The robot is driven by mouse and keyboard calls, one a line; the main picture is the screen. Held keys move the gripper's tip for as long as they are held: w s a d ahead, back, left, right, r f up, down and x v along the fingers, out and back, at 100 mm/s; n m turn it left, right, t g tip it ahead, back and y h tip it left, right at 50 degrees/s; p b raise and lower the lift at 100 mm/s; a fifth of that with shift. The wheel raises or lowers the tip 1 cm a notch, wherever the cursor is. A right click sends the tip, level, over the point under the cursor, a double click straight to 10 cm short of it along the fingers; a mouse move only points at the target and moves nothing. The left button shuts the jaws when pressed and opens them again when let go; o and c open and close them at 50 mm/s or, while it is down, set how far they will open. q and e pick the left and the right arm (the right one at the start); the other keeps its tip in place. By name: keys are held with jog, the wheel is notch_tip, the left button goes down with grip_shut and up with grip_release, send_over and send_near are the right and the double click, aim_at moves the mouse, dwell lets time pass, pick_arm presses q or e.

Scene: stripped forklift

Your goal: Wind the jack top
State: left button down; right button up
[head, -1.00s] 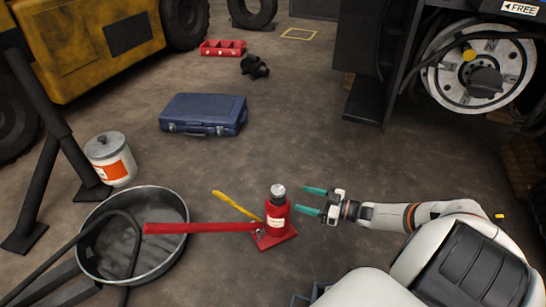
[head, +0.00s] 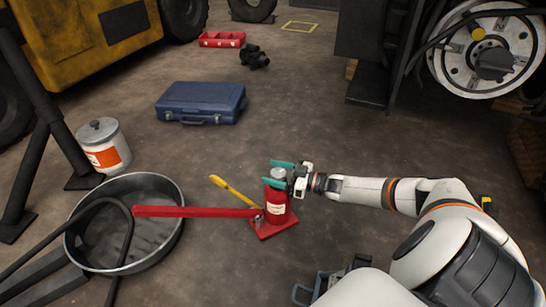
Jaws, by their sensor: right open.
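A red bottle jack (head: 277,207) stands upright on its square red base on the floor. Its round grey top (head: 278,173) shows at the upper end. A long red handle (head: 195,212) sticks out from the jack to the left, and a yellow lever (head: 232,190) slants up and left beside it. My right gripper (head: 277,172) is open, with its two teal fingers reaching left at the height of the jack top, one on the far side and one on the near side. Whether the fingers touch the top cannot be told. My left gripper is not in view.
A round metal pan (head: 73,252) with a black hose lies left of the jack. A white canister (head: 104,146) and black stand legs (head: 40,150) are behind it. A blue case (head: 201,103) lies further back. The floor behind the jack is clear.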

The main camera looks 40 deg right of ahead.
jog(key=shift+w+a, duration=0.2)
jog(key=shift+w, duration=0.15)
jog(key=shift+c, duration=0.6)
